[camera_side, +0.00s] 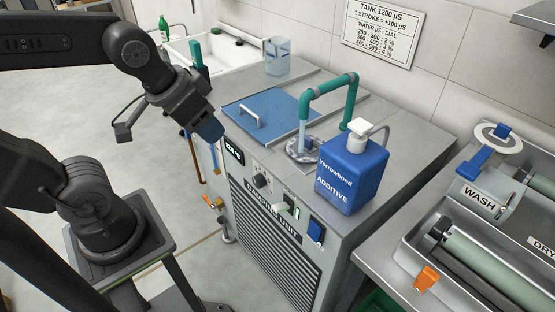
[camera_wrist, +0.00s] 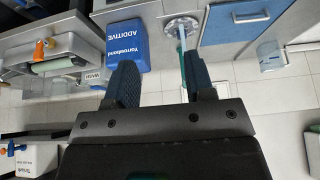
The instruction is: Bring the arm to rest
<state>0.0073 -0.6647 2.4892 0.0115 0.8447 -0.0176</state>
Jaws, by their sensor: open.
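My gripper (camera_side: 207,128) hangs at the left of the dampening unit (camera_side: 270,215), near its front top edge, in the side view. In the wrist view my gripper (camera_wrist: 158,85) shows two dark fingers apart with nothing between them. The blue additive bottle (camera_side: 347,178) with a white pump stands upright on the unit's top, right of the gripper and apart from it. It also shows in the wrist view (camera_wrist: 127,45). A green pipe (camera_side: 330,92) runs a stream into a round drain opening.
A blue lid (camera_side: 262,112) with a handle lies on the unit's top. A clear beaker (camera_side: 277,58) stands behind it. A steel tray with rollers and a WASH box (camera_side: 482,195) sits at the right. A sink (camera_side: 225,50) is at the back left. Floor is clear at left.

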